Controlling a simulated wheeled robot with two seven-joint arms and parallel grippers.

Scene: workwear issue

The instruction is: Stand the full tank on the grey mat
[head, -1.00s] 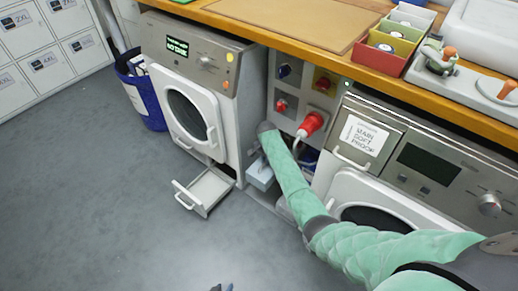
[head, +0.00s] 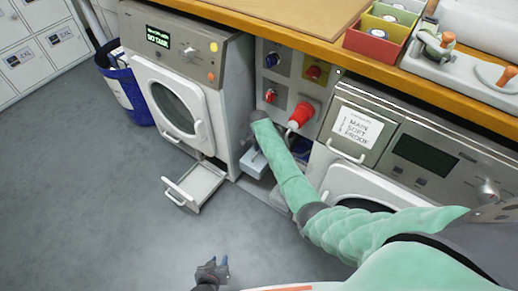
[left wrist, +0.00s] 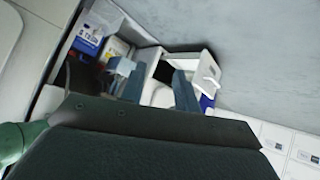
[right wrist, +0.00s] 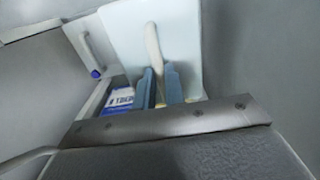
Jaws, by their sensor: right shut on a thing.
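The tank is a pale blue-grey box (head: 253,163), low in front of the gap between the two machines. In the right wrist view its pale body (right wrist: 185,45) carries a white handle strip (right wrist: 152,45). My right gripper (right wrist: 159,85) is shut on the tank at this strip; in the head view my forearm partly hides the grip. My left gripper (head: 222,264) is empty over the floor at the bottom of the head view, its fingers apart in the left wrist view (left wrist: 159,88). I cannot make out the grey mat for certain.
The left machine (head: 220,100) reads "NO TANK"; its low white drawer (head: 200,188) stands pulled out. A red plug (head: 303,112) juts from the panel. The right machine (head: 425,190) stands beside my right arm. A blue bin (head: 122,88) is far left. The grey floor (head: 80,200) is clear.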

